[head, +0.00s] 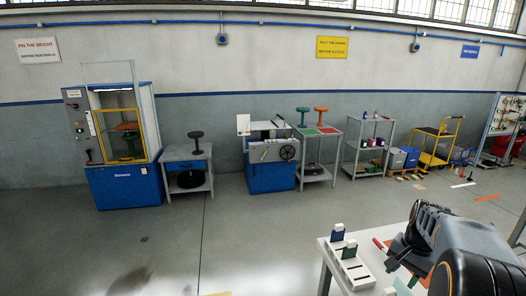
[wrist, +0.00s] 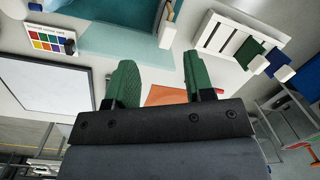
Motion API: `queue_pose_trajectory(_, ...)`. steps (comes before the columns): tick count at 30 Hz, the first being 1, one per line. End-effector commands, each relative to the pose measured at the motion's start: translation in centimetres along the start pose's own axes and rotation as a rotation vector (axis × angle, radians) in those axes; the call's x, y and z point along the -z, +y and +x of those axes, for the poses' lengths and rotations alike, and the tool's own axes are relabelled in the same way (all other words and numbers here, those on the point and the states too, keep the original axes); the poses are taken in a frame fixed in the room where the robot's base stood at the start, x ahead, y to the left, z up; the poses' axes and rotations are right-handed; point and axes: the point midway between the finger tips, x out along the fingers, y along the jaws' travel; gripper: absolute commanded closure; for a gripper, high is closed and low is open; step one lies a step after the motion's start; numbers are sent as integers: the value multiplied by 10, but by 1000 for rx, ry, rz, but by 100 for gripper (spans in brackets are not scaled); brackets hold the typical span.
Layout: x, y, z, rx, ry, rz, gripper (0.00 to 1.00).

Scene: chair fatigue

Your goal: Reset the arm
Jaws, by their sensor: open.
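My gripper (wrist: 160,82) shows in the wrist view with its two green fingers apart. Nothing is visible held between them. An orange patch (wrist: 165,96) on the white table surface lies behind the gap between the fingers. In the head view my dark arm is folded at the lower right, over the near white table (head: 324,250); the fingertips are hard to make out there.
A white slotted rack (wrist: 228,38) holds a green piece (wrist: 247,52) and a blue piece (wrist: 276,60). A colour chart (wrist: 48,40) and a teal mat (wrist: 118,38) lie nearby. A blue test cabinet (head: 125,188) and a blue machine (head: 270,175) stand along the wall. The middle floor is clear.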

Motion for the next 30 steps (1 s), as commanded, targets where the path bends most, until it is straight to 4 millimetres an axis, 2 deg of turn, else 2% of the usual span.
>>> queue_pose_trajectory(1, -24, -8, -2, -5, 40, -109, 52)
queue_pose_trajectory(9, -142, -31, 5, -14, 241, -633, 52)
queue_pose_trajectory(12, -174, -33, 7, -2, 292, -745, 52)
queue_pose_trajectory(15, -198, -33, 6, 15, 325, -814, 52)
queue_pose_trajectory(21, -222, -43, -8, 60, 387, -898, 52)
queue_pose_trajectory(30, -225, -46, -8, 65, 388, -915, 52)
